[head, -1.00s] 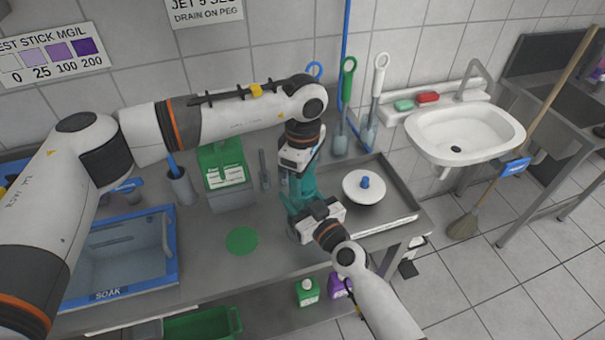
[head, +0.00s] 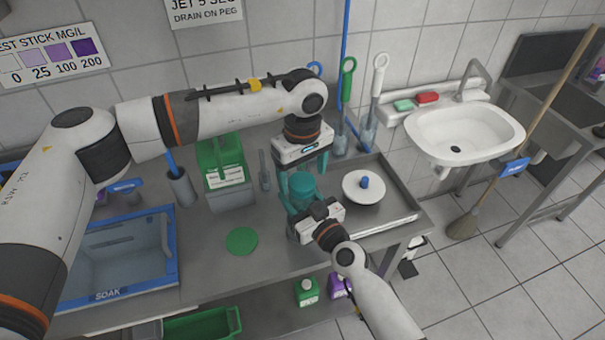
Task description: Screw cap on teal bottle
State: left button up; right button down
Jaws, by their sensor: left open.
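The teal bottle (head: 302,187) stands upright on the steel bench, left of the drain tray. Its rounded top is teal, and I cannot tell cap from bottle at this size. My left gripper (head: 303,170) points down from above with its teal fingers spread, one on each side of the bottle's top. My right gripper (head: 299,207) reaches in from the front, low on the bottle, with its fingers around the body. The bottle's lower part is mostly hidden by the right gripper.
A white round lid with a blue knob (head: 364,184) sits in the tray (head: 398,221) at right. A green container (head: 222,165) stands behind left, and a flat green disc (head: 241,240) lies in front. The blue-rimmed soak basin (head: 177,262) is at left. Brushes hang behind.

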pick_arm(q)
notch_tip(320, 180, up, 11)
dwell(0.3)
pick_arm(e)
jog(key=shift+c, duration=2.3)
grip_release()
pick_arm(q)
jog(key=shift+f+b, duration=0.9)
jog(key=shift+b, duration=0.05)
pick_arm(e)
jog(key=v, duration=1.2)
jog(key=shift+f, duration=0.1)
